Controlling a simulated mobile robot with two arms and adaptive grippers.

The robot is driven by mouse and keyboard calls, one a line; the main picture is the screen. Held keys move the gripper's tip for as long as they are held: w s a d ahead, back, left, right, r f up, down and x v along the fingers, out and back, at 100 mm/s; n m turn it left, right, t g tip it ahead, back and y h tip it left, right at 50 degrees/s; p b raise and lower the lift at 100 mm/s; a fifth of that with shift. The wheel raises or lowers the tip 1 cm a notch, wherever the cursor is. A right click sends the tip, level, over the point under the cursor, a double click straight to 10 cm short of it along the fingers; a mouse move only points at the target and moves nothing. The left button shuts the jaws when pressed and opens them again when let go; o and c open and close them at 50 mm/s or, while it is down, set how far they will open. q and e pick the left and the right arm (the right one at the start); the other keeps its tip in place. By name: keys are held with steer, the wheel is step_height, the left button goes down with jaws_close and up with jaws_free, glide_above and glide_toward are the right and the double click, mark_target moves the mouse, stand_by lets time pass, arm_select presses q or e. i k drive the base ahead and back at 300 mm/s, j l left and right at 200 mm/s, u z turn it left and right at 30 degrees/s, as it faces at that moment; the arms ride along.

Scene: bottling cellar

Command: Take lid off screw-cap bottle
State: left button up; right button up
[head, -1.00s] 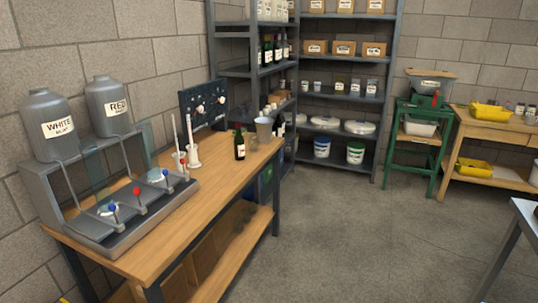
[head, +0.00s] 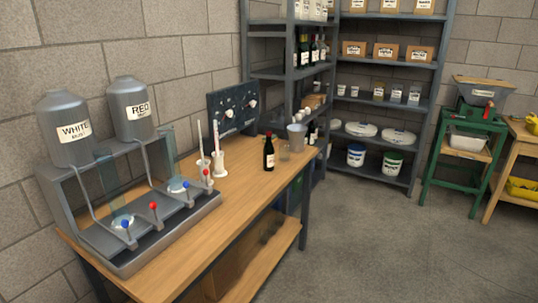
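A dark bottle (head: 269,154) with a white label and a dark reddish top stands upright on the wooden workbench (head: 236,191), toward its far end. It is too small here to tell whether the top is a screw cap. Several more dark bottles (head: 315,50) stand on the grey shelf behind. Neither of my grippers shows in the head view.
White cylinders on stands (head: 219,158) and a grey bucket (head: 297,136) flank the bottle. A green stand (head: 463,150) is at right. The floor (head: 375,245) is clear.

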mark_target(268, 149)
steer(key=i+l+u, duration=0.1)
steer(key=i+l, duration=0.35)
steer(key=l, duration=0.25)
steer(key=i+l+u, duration=0.15)
steer(key=l, duration=0.25)
steer(key=i+l, duration=0.3)
steer(key=l+u, duration=0.05)
steer(key=l, duration=0.05)
